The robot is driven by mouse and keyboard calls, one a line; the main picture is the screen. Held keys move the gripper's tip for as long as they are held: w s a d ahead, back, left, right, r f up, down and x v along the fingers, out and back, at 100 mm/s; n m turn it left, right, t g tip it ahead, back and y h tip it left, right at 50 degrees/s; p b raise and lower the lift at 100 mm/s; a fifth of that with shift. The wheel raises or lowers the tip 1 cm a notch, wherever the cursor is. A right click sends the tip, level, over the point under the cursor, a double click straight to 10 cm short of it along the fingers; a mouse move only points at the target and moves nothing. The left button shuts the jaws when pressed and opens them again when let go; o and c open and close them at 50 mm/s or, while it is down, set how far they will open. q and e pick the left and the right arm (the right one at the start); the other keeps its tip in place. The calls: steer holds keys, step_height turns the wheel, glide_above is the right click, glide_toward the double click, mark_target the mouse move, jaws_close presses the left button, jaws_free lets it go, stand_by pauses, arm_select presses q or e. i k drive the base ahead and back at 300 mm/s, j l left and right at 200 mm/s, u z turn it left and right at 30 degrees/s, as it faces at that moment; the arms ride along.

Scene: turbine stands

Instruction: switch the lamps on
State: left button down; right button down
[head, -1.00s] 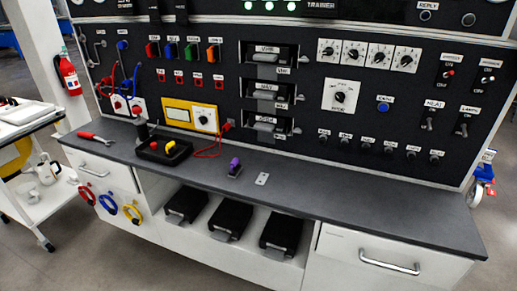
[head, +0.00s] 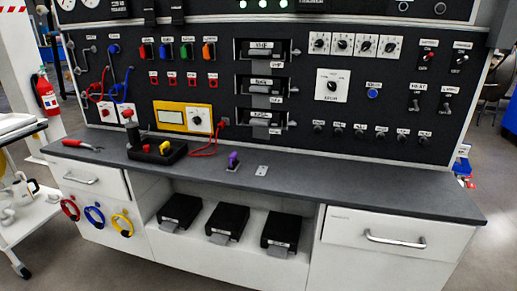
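The dark control panel (head: 300,110) stands upright behind a grey worktop. Near its right edge is a toggle switch (head: 447,105) under a small white label (head: 452,91) that seems to read LAMPS. Its lever is too small to tell its position surely. A similar toggle (head: 416,103) sits just left of it under its own label. Two more toggles, one with a red part (head: 427,57) and one pale (head: 461,60), are higher up. Neither of my grippers is in view.
The worktop (head: 330,188) juts out below the panel; its right half is clear. On it are a black box with red and yellow knobs (head: 156,151), a purple-topped item (head: 233,161) and a red-handled tool (head: 77,144). A cart (head: 20,225) stands left.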

mark_target(446, 105)
steer(key=i+l+z, duration=0.5)
steer(key=i+l, duration=0.15)
steer(key=i+l+z, duration=0.5)
steer(key=i, duration=0.2)
steer(key=l, duration=0.85)
steer(key=k+z, duration=0.05)
